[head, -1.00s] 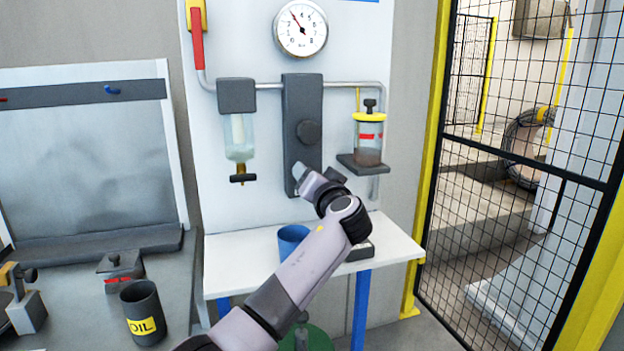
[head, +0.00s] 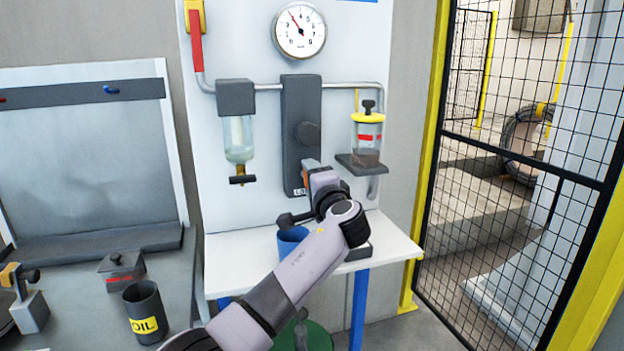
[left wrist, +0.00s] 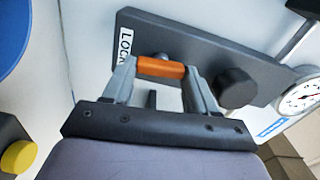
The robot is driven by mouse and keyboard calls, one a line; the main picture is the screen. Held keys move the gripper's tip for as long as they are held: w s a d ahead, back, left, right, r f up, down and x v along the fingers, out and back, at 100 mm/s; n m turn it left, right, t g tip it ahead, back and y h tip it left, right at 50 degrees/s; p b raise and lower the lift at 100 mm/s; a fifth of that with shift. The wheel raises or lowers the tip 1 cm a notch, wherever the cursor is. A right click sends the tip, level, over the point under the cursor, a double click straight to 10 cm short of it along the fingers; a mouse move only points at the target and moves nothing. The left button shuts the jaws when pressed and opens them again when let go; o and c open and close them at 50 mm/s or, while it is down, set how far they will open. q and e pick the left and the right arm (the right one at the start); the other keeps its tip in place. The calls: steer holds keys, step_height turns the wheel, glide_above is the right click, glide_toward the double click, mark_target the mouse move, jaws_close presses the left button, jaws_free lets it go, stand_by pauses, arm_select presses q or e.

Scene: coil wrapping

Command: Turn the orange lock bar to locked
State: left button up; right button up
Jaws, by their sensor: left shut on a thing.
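The orange lock bar (left wrist: 160,67) is on a dark upright plate (head: 300,100) on the white wall panel. My left gripper (left wrist: 160,78) is shut on the bar, one finger at each end. My right gripper is in neither view.
A round dark knob (head: 308,134) sits on the plate above the gripper. A sight glass (head: 239,137) hangs left, a yellow-topped jar (head: 368,137) right. Below are a white table (head: 390,243) and a blue cup (head: 289,240). A mesh fence (head: 500,190) stands right.

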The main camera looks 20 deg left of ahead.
arm_select(q)
steer(key=shift+f+m, duration=0.1)
steer(key=shift+m, duration=0.4)
steer(key=o, duration=1.1)
steer(key=shift+c, duration=0.2)
steer(key=b+v, duration=0.1)
steer(key=v, duration=0.6)
steer(key=shift+s, duration=0.1)
